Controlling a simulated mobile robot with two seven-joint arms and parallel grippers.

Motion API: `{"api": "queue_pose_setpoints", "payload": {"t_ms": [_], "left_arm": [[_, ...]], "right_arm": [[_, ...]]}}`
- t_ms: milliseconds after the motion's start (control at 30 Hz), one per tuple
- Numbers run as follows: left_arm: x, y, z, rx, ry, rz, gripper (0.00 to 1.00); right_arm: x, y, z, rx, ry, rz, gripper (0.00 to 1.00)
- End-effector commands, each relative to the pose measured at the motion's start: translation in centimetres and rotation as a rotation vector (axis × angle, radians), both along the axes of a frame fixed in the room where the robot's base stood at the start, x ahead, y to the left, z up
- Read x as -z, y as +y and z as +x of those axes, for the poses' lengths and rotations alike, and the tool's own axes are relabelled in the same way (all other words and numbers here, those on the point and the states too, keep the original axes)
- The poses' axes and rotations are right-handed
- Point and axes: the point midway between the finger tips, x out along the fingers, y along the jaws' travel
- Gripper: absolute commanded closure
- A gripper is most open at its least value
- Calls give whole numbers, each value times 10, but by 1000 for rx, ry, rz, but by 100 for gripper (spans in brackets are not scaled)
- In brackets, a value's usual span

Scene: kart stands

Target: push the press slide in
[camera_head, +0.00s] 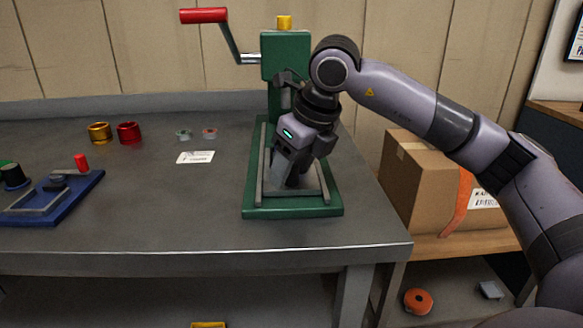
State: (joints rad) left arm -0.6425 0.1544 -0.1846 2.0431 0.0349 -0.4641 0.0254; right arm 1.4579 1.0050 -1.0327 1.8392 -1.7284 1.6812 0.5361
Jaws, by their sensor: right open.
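The green press (285,52) stands upright on the right part of the grey workbench, with a red-handled crank (204,16) reaching out to its left and a yellow knob on top. Its green base (292,212) carries grey rails (259,178) running toward the front edge. My right gripper (290,178) reaches down over these rails in front of the press column. It is open, with its fingers pointing down. The slide between the rails is largely hidden behind the gripper, and I cannot tell whether they touch. My left gripper is not in view.
A blue fixture (62,205) with a red-knobbed lever sits at the bench's left. Gold (99,132) and red (129,132) rings, two small parts and a white label (195,157) lie behind. A cardboard box (418,190) stands right of the bench. The bench's middle is clear.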

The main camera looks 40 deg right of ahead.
Motion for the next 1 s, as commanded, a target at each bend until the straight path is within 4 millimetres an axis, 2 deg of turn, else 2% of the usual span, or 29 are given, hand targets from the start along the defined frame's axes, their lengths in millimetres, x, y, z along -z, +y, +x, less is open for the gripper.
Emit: {"api": "queue_pose_setpoints", "payload": {"t_ms": [233, 267, 400, 433, 767, 1000], "left_arm": [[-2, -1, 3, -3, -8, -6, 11], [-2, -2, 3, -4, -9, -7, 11], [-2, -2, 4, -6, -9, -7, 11], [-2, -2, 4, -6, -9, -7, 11], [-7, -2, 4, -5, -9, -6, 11], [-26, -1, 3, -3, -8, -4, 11]], "right_arm": [[1, 0, 1, -1, 0, 1, 47], [1, 0, 1, -1, 0, 1, 50], [1, 0, 1, -1, 0, 1, 96], [1, 0, 1, -1, 0, 1, 100], [0, -5, 9, 0, 1, 2, 100], [-3, -26, 44, 4, 3, 3, 100]]}}
